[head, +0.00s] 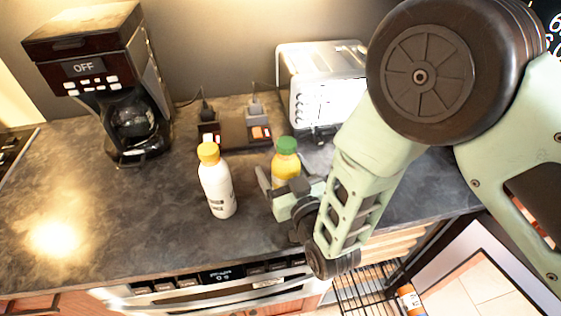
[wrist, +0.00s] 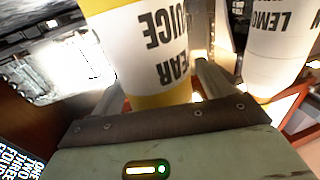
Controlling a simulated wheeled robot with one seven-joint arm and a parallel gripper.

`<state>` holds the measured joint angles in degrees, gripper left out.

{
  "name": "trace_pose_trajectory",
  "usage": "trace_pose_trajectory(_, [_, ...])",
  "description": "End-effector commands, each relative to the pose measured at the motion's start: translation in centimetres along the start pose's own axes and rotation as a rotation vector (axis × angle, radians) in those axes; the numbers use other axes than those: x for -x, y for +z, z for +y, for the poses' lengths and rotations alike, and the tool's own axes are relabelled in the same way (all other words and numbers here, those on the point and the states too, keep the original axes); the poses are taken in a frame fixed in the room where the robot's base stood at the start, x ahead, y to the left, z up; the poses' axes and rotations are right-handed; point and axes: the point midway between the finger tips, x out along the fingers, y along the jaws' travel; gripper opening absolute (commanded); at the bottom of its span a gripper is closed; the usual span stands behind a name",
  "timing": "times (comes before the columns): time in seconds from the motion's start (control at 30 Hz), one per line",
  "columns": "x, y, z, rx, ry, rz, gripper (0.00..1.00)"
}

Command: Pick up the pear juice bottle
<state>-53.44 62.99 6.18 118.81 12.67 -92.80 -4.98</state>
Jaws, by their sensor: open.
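The pear juice bottle (head: 287,165) has a green cap and a yellow body, and stands upright on the dark counter. My gripper (head: 284,190) is open at its near side and hides its lower part.
A white bottle with a yellow cap (head: 217,182) stands close to the left; its label (wrist: 278,45) reads lemon. A coffee maker (head: 105,80) is at the back left, a toaster (head: 300,90) behind. The counter's left part (head: 110,210) is clear.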

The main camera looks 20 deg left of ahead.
Motion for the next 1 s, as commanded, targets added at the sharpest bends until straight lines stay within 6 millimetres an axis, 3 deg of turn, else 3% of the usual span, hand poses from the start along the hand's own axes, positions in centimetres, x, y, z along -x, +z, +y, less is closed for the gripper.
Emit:
trace_pose_trajectory(0.33, [0.2,0.0,-0.1,0.000,0.000,0.000,0.75])
trace_pose_trajectory(0.5, [0.2,0.0,-0.1,0.000,0.000,0.000,0.28])
trace_pose_trajectory(0.57, [0.2,0.0,-0.1,0.000,0.000,0.001,0.16])
trace_pose_trajectory(1.0, [0.1,-1.0,-0.1,-0.001,0.001,0.005,0.16])
